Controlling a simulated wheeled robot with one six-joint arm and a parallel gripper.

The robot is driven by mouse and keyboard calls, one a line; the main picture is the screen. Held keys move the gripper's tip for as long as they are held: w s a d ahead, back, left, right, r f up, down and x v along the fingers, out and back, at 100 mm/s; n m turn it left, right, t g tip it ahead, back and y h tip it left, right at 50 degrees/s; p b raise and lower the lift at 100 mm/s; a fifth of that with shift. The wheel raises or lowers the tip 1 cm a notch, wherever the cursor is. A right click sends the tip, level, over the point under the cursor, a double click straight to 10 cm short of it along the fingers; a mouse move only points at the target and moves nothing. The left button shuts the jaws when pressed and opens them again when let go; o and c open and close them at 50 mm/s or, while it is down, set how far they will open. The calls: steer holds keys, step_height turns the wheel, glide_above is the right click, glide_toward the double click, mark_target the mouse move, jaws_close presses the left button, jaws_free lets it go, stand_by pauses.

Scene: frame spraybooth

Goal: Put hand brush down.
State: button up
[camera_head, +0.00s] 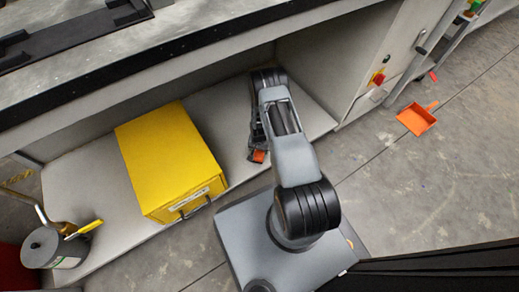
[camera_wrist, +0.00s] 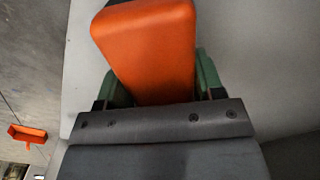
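The hand brush shows as an orange block (camera_wrist: 150,45) in the wrist view, between the two green fingers of my gripper (camera_wrist: 158,88). The fingers sit close against both its sides, and my gripper appears shut on it. Its bristles are hidden. In the head view only a small orange part of the brush (camera_head: 259,156) shows at the end of my arm, over the grey lower shelf (camera_head: 222,110) of the bench. My gripper (camera_head: 257,144) is partly hidden there by my arm. I cannot tell whether the brush touches the shelf.
A yellow box (camera_head: 165,150) stands on the shelf, left of my gripper. A grey can (camera_head: 45,248) with a brush on it is at lower left. An orange dustpan (camera_head: 416,119) lies on the floor at right. The bench top (camera_head: 190,22) overhangs the shelf. Some shelf around the brush is bare.

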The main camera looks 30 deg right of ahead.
steer(key=o, duration=0.5)
step_height(320, 180, up, 12)
steer(key=p, duration=0.6)
steer(key=shift+r, duration=0.2)
stand_by(0.3)
